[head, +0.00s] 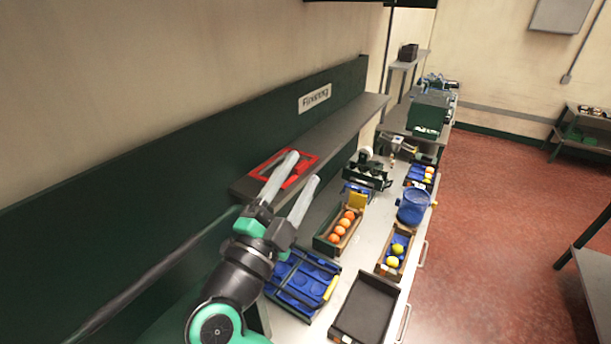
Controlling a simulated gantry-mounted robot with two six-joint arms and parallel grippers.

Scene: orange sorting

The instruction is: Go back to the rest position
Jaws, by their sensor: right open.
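My right gripper (303,168) is raised above the left side of the workbench, with its two long pale fingers pointing up and away. The fingers are apart and nothing is between them. In the picture the fingers overlap a red frame (311,158) on the grey shelf; I cannot tell how far apart they are in depth. My left gripper is not in the picture. A wooden crate (321,243) with several oranges stands on the bench, right of my right gripper. A smaller crate (382,269) holds a few yellow-green fruits.
A blue rack (300,285) and an empty dark tray (366,306) lie near the front of the bench. A blue bucket (412,207) stands by the right edge. The grey shelf (345,117) and a dark green back panel (250,120) run along the left. Red floor is open at right.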

